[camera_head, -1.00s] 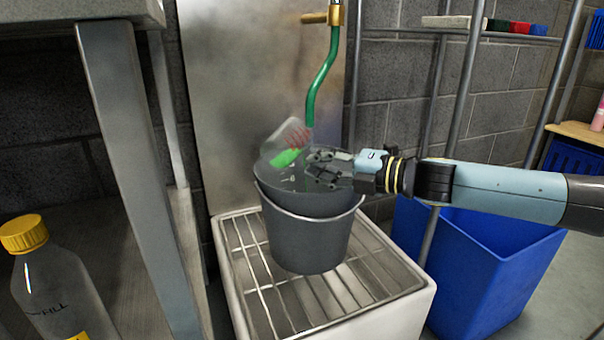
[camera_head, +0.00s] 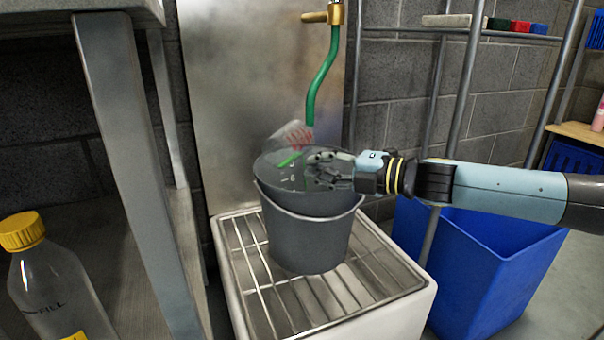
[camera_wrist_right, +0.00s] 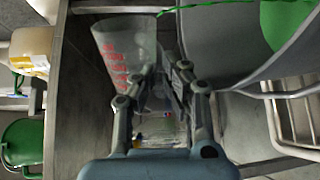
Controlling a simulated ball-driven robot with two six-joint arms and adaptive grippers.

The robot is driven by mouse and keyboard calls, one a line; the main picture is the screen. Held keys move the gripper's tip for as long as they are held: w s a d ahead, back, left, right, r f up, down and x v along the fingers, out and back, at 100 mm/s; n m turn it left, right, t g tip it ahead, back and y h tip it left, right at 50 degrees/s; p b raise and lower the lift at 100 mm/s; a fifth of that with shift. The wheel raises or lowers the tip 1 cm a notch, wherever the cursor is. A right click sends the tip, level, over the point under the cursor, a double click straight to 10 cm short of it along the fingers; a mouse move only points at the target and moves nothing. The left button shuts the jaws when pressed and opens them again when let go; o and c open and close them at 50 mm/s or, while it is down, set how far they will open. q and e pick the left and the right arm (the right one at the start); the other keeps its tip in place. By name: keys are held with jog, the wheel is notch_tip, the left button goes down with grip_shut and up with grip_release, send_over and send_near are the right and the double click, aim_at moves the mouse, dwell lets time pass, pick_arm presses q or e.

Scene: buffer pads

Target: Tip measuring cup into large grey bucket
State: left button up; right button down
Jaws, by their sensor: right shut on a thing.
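The large grey bucket (camera_head: 308,238) stands on a slatted metal grate over a white sink. My right gripper (camera_head: 318,170) reaches in from the right across the bucket's mouth and is shut on the clear measuring cup (camera_head: 292,134). The cup has red markings and is tilted over the bucket's far rim. A green streak of liquid shows at its lower edge. In the right wrist view the cup (camera_wrist_right: 125,55) is between the fingers, and a thin green stream runs right from its lip towards the bucket (camera_wrist_right: 235,55). Green liquid (camera_wrist_right: 285,20) shows inside the bucket. My left gripper is out of view.
A green hose (camera_head: 322,80) hangs from a brass tap just behind the bucket. A blue bin (camera_head: 490,265) stands at right. A metal table leg (camera_head: 135,170) and a yellow-capped bottle (camera_head: 50,285) are at left. A shelf with coloured blocks is at upper right.

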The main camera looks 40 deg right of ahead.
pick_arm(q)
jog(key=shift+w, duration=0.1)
